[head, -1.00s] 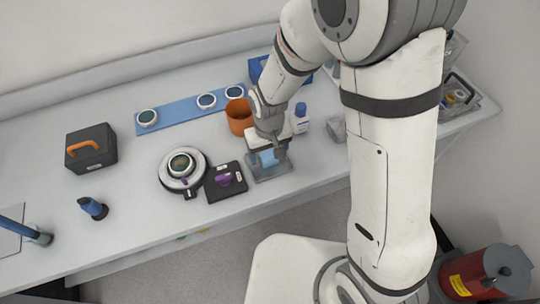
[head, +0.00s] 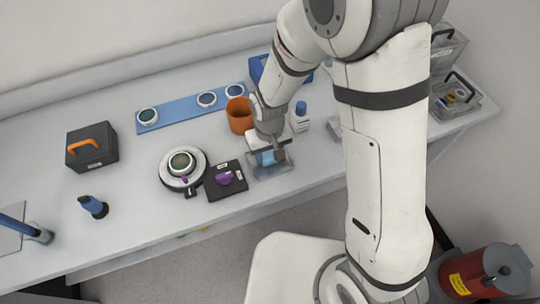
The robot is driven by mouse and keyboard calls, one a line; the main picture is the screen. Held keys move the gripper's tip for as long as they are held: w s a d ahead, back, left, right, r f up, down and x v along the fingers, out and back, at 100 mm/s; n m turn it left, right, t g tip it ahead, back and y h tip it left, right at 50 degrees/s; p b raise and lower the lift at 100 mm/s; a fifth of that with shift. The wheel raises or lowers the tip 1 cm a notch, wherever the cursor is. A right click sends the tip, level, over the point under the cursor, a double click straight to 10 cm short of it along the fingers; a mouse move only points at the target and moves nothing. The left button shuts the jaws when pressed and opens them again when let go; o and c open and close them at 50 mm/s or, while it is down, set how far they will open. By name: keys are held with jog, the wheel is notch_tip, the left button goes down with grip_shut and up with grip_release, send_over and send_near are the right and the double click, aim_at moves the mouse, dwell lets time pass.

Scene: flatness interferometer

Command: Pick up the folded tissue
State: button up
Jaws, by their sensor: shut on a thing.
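My gripper (head: 270,155) points down over a clear, shallow tray (head: 285,167) near the front edge of the bench. It is shut on the folded tissue (head: 267,159), a light blue piece that shows between and below the fingers. The tissue is at or just above the tray; I cannot tell whether it still touches it. The fingers hide part of the tissue and of the tray.
A black pad with a purple item (head: 224,179) lies left of the tray, beside a round stand (head: 183,171). An orange cup (head: 239,115) and a white bottle with a blue cap (head: 300,118) stand close behind my gripper.

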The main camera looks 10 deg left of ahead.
aim_at(269, 153)
jog(key=shift+r, duration=0.1)
notch_tip(269, 153, up, 10)
jog(key=shift+f+b, duration=0.1)
jog(key=shift+b, duration=0.3)
